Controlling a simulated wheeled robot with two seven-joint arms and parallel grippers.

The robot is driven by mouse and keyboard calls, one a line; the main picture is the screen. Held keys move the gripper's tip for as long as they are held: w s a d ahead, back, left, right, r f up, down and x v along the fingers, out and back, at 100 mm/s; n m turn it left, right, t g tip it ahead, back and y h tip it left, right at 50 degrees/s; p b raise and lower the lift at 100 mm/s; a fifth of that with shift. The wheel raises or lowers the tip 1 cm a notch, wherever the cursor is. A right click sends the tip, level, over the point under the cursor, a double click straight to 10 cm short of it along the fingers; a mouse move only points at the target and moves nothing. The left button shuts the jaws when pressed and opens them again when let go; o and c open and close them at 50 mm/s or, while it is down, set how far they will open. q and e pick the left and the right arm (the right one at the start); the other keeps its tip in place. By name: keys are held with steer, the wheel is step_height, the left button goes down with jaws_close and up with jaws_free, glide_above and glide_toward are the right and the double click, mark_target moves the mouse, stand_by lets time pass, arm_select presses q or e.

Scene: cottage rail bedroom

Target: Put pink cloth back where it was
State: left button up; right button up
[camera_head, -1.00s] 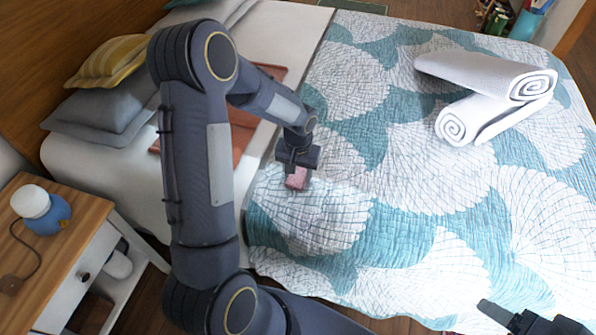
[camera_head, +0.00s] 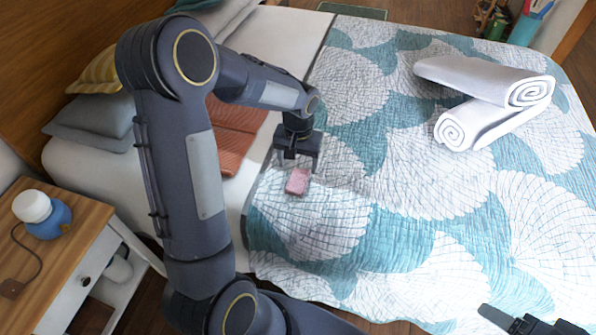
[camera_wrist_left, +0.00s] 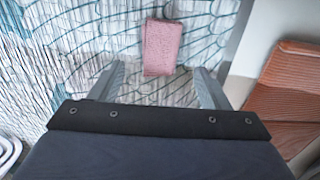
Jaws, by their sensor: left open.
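The pink cloth (camera_head: 297,182) is a small folded rectangle lying on the patterned quilt (camera_head: 420,190), near the quilt's left edge. My left gripper (camera_head: 298,163) is open and just above and behind the cloth in the head view. In the left wrist view the cloth (camera_wrist_left: 162,47) lies beyond and between the two spread fingers (camera_wrist_left: 160,88), with nothing held. My right gripper (camera_head: 520,318) shows only partly at the bottom right edge of the head view, over the quilt, and its jaw state is unclear.
Rolled white towels (camera_head: 485,95) lie on the quilt at the upper right. An orange-brown folded textile (camera_head: 235,140) lies on the white sheet left of the quilt. A wooden nightstand (camera_head: 75,245) with a blue-and-white object (camera_head: 42,214) stands at the left. The quilt's middle is clear.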

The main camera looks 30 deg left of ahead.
mark_target(298, 179)
arm_select(q)
steer(key=s+r+t+h, duration=0.1)
steer(key=s+r, duration=0.4)
steer(key=r, duration=0.6)
steer(key=s+d+r+t+h, duration=0.1)
steer(key=s+d+t, duration=0.1)
steer(key=s, duration=0.6)
steer(key=s+d+r+m+t+h, duration=0.1)
steer(key=s+d+r+t, duration=0.1)
steer(key=s+d, duration=0.3)
steer(key=s, duration=0.4)
steer(key=shift+d+r+t+h, duration=0.15)
steer(key=shift+r+t+h, duration=0.15)
steer(key=shift+h, duration=0.1)
step_height(298, 179, up, 6)
steer(key=p, duration=0.6)
steer(key=shift+r+p, duration=0.2)
steer(key=shift+p, duration=0.2)
